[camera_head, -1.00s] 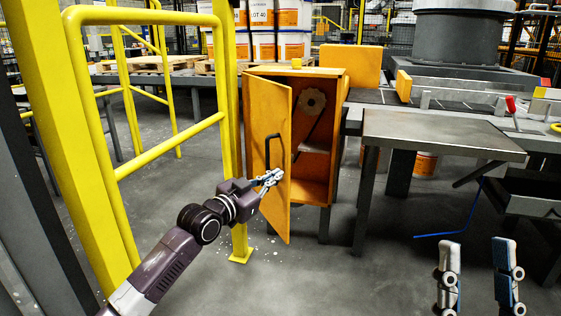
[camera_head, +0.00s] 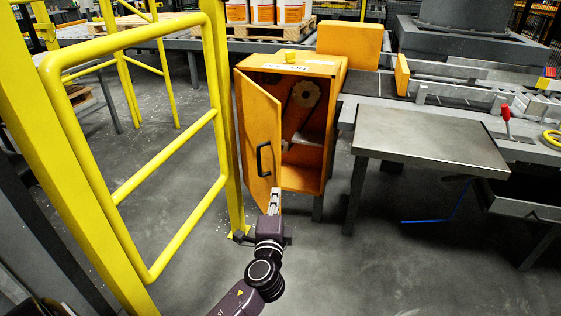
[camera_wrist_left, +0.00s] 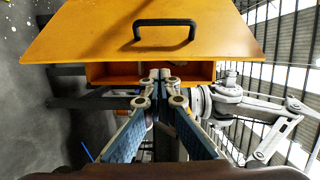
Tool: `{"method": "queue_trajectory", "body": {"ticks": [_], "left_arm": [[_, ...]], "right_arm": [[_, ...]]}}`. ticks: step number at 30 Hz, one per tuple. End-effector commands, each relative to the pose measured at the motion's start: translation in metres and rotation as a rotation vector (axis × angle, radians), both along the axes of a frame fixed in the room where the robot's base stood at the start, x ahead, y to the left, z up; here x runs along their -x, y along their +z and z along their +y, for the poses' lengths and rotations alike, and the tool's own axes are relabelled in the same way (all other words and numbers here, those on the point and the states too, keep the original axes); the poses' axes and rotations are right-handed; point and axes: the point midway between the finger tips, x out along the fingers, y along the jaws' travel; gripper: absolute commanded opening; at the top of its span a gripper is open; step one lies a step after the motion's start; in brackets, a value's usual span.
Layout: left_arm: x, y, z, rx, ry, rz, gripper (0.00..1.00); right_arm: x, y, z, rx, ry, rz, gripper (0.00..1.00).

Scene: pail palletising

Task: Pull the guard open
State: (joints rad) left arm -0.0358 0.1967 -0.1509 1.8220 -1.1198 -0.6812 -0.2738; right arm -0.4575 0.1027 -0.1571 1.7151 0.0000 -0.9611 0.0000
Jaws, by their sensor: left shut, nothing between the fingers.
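The guard is an orange hinged door (camera_head: 257,125) on an orange cabinet (camera_head: 312,150). It stands partly open, swung out from the cabinet front. Its black bar handle (camera_head: 262,160) is on the outer face and also shows in the left wrist view (camera_wrist_left: 164,24). My left gripper (camera_head: 275,194) is shut and empty at the door's lower free edge, below the handle and off it. In the left wrist view its fingertips (camera_wrist_left: 161,76) are together near the door's edge, with the cabinet interior beyond. Whether they touch the door I cannot tell. My right gripper is out of view.
A yellow guard frame and post (camera_head: 228,150) stand just left of the cabinet. A grey metal table (camera_head: 430,140) stands to the right, with a conveyor behind it. Pails on a pallet (camera_head: 235,32) are at the back. The floor in front is clear.

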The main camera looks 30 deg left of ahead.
Motion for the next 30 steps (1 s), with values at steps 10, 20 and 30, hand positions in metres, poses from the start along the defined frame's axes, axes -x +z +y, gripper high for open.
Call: {"method": "queue_trajectory", "body": {"ticks": [10,20,30], "left_arm": [[-0.015,0.007,0.016,-0.049,0.025,0.001,0.0],[-0.074,0.006,0.047,-0.047,0.025,0.001,0.0],[-0.055,0.006,0.074,-0.047,0.023,0.003,0.0]], "right_arm": [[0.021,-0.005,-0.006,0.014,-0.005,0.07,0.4],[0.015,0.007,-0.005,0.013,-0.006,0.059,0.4],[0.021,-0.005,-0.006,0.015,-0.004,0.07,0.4]]}}
